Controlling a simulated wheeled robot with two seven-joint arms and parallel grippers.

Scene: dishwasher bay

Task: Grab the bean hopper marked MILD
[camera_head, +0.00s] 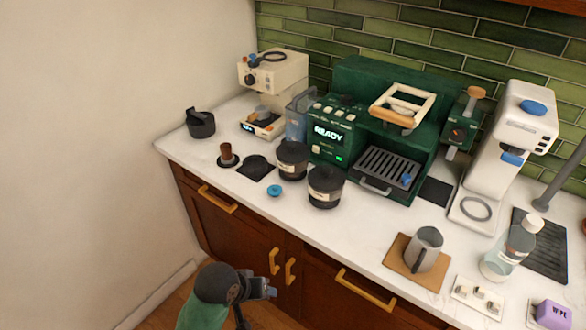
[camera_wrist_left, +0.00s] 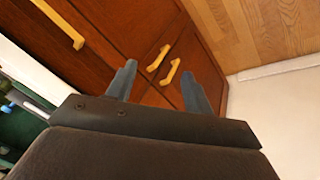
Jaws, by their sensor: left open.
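Two dark round containers with pale labels stand on the white counter, left of the green coffee machine. The rear bean hopper (camera_head: 292,160) is close behind the front bean hopper (camera_head: 326,187). Their label text is too small to read, so I cannot tell which is marked MILD. My left gripper (camera_head: 262,288) is low in front of the wooden cabinet, below the counter edge and well away from both hoppers. In the left wrist view its two fingers (camera_wrist_left: 158,88) are apart with nothing between them. My right gripper is not in view.
The green coffee machine (camera_head: 350,115) stands directly behind the hoppers. A blue-topped knob (camera_head: 274,190), a dark mat (camera_head: 255,168) and a wood-handled tamper (camera_head: 227,155) lie nearby. A metal pitcher (camera_head: 425,248) is at right. Cabinet handles (camera_head: 274,261) project near my gripper.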

